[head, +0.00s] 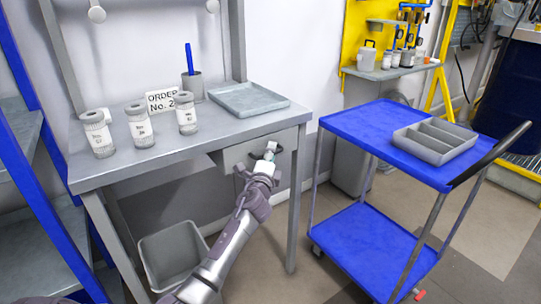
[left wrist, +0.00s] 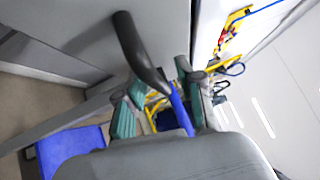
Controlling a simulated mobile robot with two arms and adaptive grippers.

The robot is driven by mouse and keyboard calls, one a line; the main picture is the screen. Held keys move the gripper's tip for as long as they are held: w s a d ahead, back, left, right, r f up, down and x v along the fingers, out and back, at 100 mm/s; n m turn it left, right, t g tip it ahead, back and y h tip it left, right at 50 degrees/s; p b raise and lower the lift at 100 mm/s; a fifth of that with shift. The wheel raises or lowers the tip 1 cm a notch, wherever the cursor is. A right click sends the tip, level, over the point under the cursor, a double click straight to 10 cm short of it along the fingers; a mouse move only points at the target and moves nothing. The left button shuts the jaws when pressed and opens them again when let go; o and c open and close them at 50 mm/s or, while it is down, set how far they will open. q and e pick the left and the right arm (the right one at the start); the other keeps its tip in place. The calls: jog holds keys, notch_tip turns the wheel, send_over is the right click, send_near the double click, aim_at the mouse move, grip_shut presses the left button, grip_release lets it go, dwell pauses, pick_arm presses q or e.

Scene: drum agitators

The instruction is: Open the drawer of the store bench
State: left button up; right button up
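The store bench (head: 150,163) stands against the wall at left, with a grey drawer (head: 236,156) under the right part of its top. The drawer front looks shut. My left gripper (head: 269,154) is at the drawer front, over its dark handle. In the left wrist view the dark curved handle (left wrist: 138,48) reaches in between the two green-padded fingers of the left gripper (left wrist: 158,98). The fingers stand apart, and I see no clear grip on the handle. My right gripper is not in view.
On the bench are white jars (head: 140,125), an order sign (head: 160,101), a cup with a blue stick (head: 192,85) and a grey tray (head: 249,97). A grey bin (head: 172,257) stands below. A blue cart (head: 363,125) stands close at right.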

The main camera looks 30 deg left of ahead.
pick_arm(q)
grip_shut()
jog(key=shift+d+f, duration=0.1)
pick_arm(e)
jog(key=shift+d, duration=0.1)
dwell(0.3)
